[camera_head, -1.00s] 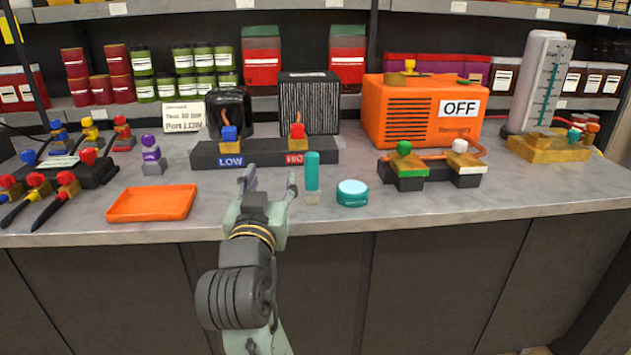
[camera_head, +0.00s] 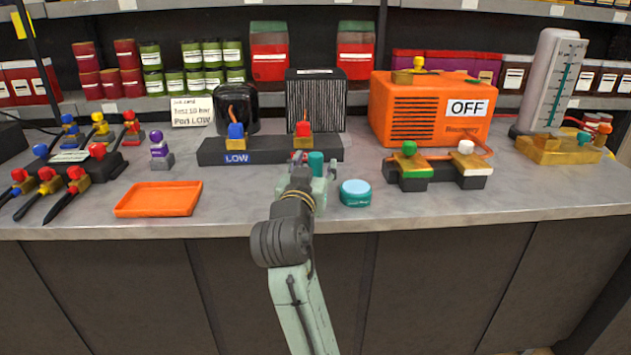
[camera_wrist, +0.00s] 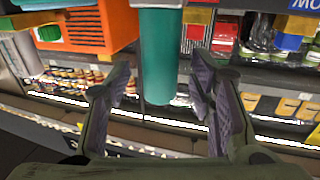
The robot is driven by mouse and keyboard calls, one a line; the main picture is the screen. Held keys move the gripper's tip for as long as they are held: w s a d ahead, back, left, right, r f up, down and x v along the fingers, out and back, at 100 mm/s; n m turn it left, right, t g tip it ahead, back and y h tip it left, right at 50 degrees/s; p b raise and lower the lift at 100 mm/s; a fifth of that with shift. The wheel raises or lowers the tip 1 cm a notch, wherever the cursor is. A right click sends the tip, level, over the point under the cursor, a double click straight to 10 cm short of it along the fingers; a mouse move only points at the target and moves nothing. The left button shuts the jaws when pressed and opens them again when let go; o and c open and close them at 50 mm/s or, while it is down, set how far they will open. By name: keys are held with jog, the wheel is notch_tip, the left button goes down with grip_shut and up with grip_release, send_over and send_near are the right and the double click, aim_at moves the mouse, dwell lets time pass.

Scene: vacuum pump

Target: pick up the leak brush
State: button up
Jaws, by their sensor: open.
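The leak brush appears to be the upright teal cylinder (camera_head: 316,162) near the front middle of the bench. Its lower part is hidden behind my gripper (camera_head: 315,168) in the head view. In the wrist view the teal cylinder (camera_wrist: 159,55) shows large in the gap between the two fingers of my gripper (camera_wrist: 162,88). The fingers are spread, with visible space on each side of the cylinder, and are not closed on it. Whether the cylinder is fully between the fingertips or just beyond them, I cannot tell.
A round teal pot (camera_head: 355,192) stands close to the right of my gripper. Behind is a dark valve block (camera_head: 266,150) with blue and red knobs. An empty orange tray (camera_head: 158,200) lies to the left. A green-and-white valve pair (camera_head: 438,170) stands to the right.

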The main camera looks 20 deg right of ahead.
jog(key=shift+w+d, duration=0.35)
jog(key=shift+w, duration=0.25)
jog(key=shift+c, duration=0.4)
grip_shut()
